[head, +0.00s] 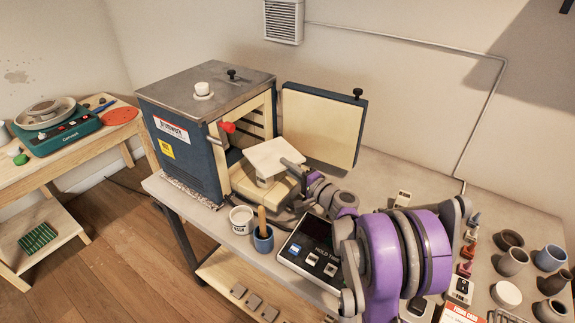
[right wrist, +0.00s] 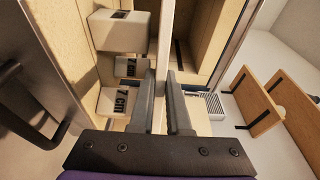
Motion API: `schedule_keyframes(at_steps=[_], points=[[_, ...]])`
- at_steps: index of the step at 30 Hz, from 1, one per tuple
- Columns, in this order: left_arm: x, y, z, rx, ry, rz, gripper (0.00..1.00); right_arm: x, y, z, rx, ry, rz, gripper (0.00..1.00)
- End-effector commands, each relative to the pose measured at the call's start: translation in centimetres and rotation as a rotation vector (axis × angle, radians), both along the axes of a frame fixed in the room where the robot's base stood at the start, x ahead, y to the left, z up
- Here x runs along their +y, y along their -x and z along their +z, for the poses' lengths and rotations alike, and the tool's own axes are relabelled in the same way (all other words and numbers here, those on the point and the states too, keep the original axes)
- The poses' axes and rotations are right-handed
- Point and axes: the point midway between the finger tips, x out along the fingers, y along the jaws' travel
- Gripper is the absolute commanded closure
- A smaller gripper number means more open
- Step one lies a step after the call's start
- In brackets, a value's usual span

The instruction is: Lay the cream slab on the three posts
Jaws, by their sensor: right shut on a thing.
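The cream slab (head: 274,154) is held roughly level at the kiln's open mouth in the head view. My right gripper (head: 292,168) is shut on its right edge. In the right wrist view my right gripper's fingers (right wrist: 168,104) pinch the slab, which shows edge-on as a thin pale strip (right wrist: 165,50). Three pale posts show left of the fingers there: one at the top (right wrist: 118,32), one in the middle (right wrist: 130,68) and one lower down (right wrist: 115,102). They are apart from the slab. In the head view the slab and my arm largely hide the posts. My left gripper is out of view.
The blue kiln (head: 180,125) stands open, its door (head: 325,125) swung right. A white tub (head: 241,219), a blue cup with a wooden handle (head: 263,238) and a control box (head: 310,255) stand in front. Several dark cups (head: 512,261) stand at right.

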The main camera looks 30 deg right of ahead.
Motion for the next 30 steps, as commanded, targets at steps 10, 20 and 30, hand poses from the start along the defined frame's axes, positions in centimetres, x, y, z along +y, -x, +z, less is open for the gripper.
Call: schedule_keyframes(at_steps=[10, 20, 30], points=[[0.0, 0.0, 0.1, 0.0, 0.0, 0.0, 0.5, 0.0, 0.0, 0.1, -0.002, -0.001, 0.0, 1.0], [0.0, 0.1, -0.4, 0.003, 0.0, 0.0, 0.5, 0.0, 0.0, -0.5, -0.001, -0.001, 0.0, 1.0], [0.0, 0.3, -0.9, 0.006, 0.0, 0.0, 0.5, 0.0, 0.0, -1.2, -0.001, -0.001, 0.0, 1.0]])
